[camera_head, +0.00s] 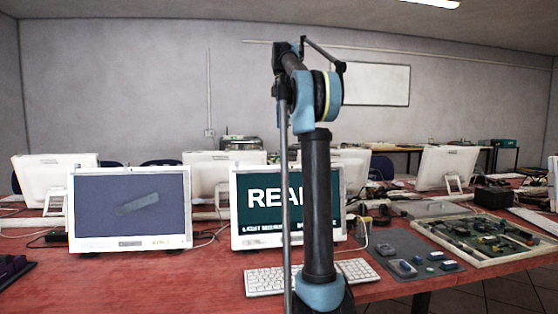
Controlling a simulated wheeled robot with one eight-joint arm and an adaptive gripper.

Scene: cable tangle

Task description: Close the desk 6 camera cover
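Two white-framed monitors face me on the red desk. The left monitor (130,211) shows a grey shape on a blue-violet screen. The middle monitor (250,206) shows large white text beginning "REA" on dark green, partly hidden behind my arm. No desk number is readable, so I cannot tell which is desk 6. Any camera cover on the top bezels is too small to make out. My blue and black arm stands upright in front of the middle monitor. My gripper cannot be made out.
A white keyboard (268,280) lies before the middle monitor, partly behind my arm. To the right are a grey mat (405,246) with small parts and a framed board (480,236) with many pieces. More monitors and cables stand behind. The desk's left front is mostly clear.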

